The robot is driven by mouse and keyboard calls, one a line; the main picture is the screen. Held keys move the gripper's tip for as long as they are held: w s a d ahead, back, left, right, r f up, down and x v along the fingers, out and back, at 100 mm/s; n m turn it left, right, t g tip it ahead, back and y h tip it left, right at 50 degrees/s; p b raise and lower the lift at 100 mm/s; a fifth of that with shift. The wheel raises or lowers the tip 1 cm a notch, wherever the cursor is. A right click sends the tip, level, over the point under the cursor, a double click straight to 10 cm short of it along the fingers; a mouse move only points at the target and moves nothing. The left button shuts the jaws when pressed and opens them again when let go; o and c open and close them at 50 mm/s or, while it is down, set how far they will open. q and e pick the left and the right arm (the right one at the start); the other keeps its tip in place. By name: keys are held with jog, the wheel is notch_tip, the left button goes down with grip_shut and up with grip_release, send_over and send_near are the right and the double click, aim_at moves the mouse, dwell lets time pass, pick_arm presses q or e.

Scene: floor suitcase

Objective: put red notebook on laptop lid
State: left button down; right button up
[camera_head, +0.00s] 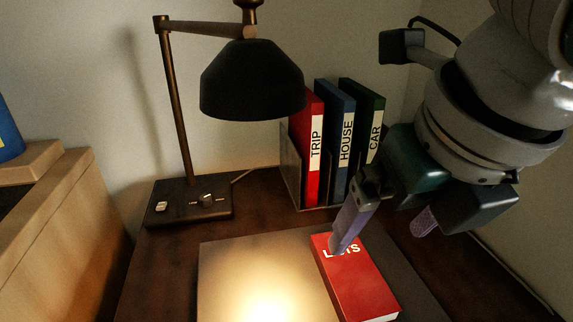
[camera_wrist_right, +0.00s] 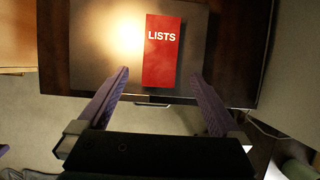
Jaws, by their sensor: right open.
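The red notebook (camera_head: 360,285), marked LISTS, lies flat on the right part of the closed grey laptop lid (camera_head: 225,270). In the right wrist view the notebook (camera_wrist_right: 161,60) lies within the outline of the lid (camera_wrist_right: 105,65). My right gripper (camera_head: 383,236) is open and empty, with its purple fingers spread. One fingertip overlaps the notebook's far end in the head view; I cannot tell if it touches. In the wrist view the notebook shows between and beyond the fingertips.
A black desk lamp (camera_head: 252,80) stands behind the laptop and lights the lid. Red, blue and green binders (camera_head: 340,140) stand in a holder at the back. A wooden cabinet (camera_head: 55,235) is at the left. The wall is close behind and to the right.

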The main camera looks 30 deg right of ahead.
jog(key=s+a+f+m+y, duration=0.25)
jog(key=a+m, duration=0.55)
jog(key=m, duration=0.5)
jog(key=s+d+f+m, duration=0.2)
jog(key=s+d+m, duration=0.1)
jog(key=m, duration=0.6)
jog(key=s+d+f+m+h, duration=0.1)
jog(key=s+d+f+m, duration=0.2)
jog(key=m, duration=0.6)
jog(key=s, duration=0.2)
jog(key=shift+s+f+m+g, duration=0.25)
jog(key=shift+s+m+g, duration=0.05)
jog(key=shift+s, duration=0.05)
notch_tip(320, 180, up, 55)
jog(key=p, duration=5.5)
jog(key=shift+a, duration=0.1)
